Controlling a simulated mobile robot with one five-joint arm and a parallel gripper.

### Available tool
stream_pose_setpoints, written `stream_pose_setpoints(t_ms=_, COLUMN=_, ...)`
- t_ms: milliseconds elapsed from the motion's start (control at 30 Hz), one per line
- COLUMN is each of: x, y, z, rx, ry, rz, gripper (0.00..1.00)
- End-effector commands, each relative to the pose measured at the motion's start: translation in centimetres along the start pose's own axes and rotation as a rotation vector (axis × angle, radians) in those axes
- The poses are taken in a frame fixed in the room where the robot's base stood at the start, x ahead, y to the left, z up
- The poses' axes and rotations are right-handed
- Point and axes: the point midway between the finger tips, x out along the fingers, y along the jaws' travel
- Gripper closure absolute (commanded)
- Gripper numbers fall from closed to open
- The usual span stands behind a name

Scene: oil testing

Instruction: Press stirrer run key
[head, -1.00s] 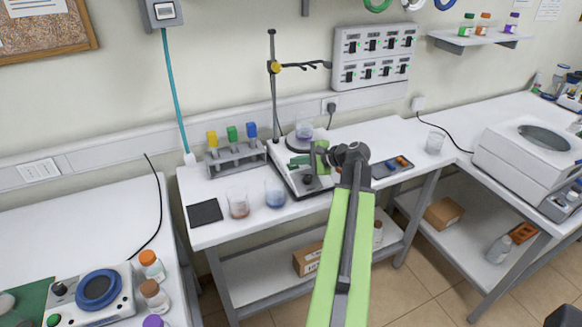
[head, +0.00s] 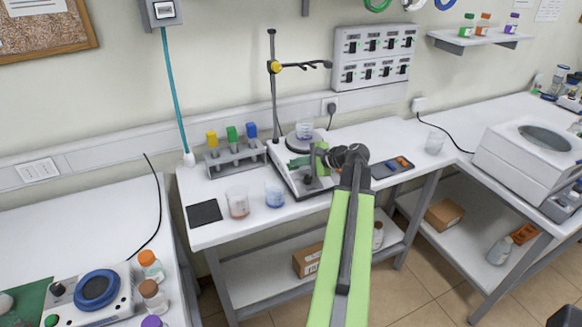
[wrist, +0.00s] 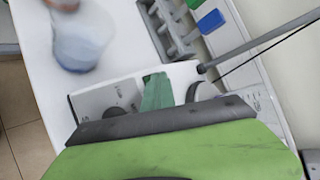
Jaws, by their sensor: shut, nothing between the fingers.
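The white stirrer (head: 288,178) stands on the middle bench, with a clear beaker (head: 304,131) on its round plate. Its front has a dark green panel (head: 298,162), which also shows in the wrist view (wrist: 157,92), and a dark knob, partly hidden. I cannot make out the run key. My gripper (head: 315,163) is shut and empty, over the right front of the stirrer; I cannot tell whether it touches. In the wrist view my gripper (wrist: 162,120) covers the lower part of the stirrer front.
Beakers of reddish (head: 238,203) and blue liquid (head: 275,194) stand left of the stirrer. A rack (head: 235,160) with coloured-capped tubes is behind them. A stand rod (head: 273,90) rises behind the stirrer. A dark tray (head: 393,167) lies at right. A black pad (head: 204,213) lies at left.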

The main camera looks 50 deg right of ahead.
Motion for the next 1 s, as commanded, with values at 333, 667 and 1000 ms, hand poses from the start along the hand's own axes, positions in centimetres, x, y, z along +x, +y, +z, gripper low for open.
stream_pose_setpoints(t_ms=333, x=-1.2, y=-0.9, z=0.9, rx=0.000, ry=0.000, rz=0.000, gripper=1.00)
stream_pose_setpoints(t_ms=667, x=-1.2, y=-0.9, z=0.9, rx=0.000, ry=0.000, rz=0.000, gripper=1.00)
stream_pose_setpoints(t_ms=1000, x=-3.3, y=-2.6, z=2.5, rx=0.000, ry=0.000, rz=0.000, gripper=1.00)
